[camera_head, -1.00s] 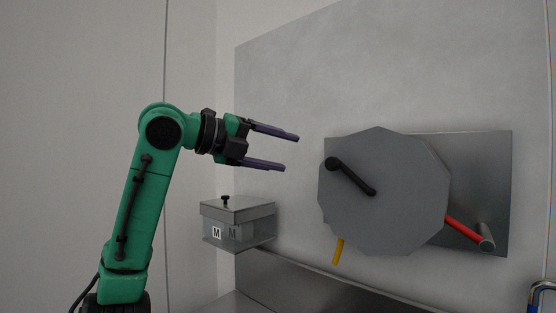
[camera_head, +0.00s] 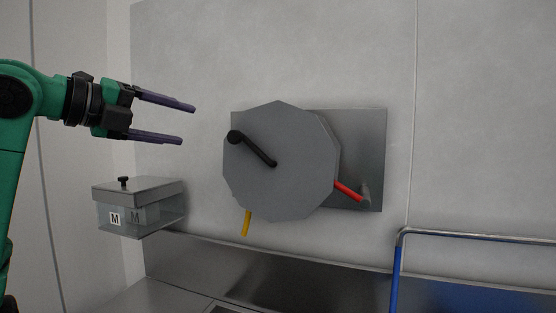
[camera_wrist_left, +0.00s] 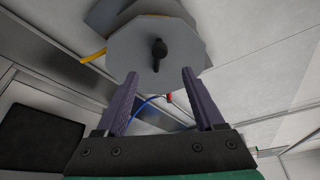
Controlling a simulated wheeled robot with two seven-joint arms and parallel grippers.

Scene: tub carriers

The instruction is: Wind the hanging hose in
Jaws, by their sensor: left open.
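A grey many-sided hose reel (camera_head: 285,185) is mounted on a metal plate (camera_head: 360,150) on the wall. Its black crank handle (camera_head: 254,149) runs from the reel's middle up to a knob at the upper left. A short yellow hose end (camera_head: 247,222) hangs below the reel, and a red lever (camera_head: 348,190) sticks out at its lower right. My left gripper (camera_head: 188,124) is open and empty, left of the reel and apart from it. In the left wrist view the reel (camera_wrist_left: 130,50) and crank (camera_wrist_left: 158,52) lie beyond the open fingers (camera_wrist_left: 155,85). My right gripper is not seen.
A lidded metal box (camera_head: 160,212) marked M is at the lower left, below my left gripper. A metal ledge (camera_head: 270,260) runs under the reel. A rail with a blue post (camera_head: 396,272) stands at the lower right. The wall above the reel is bare.

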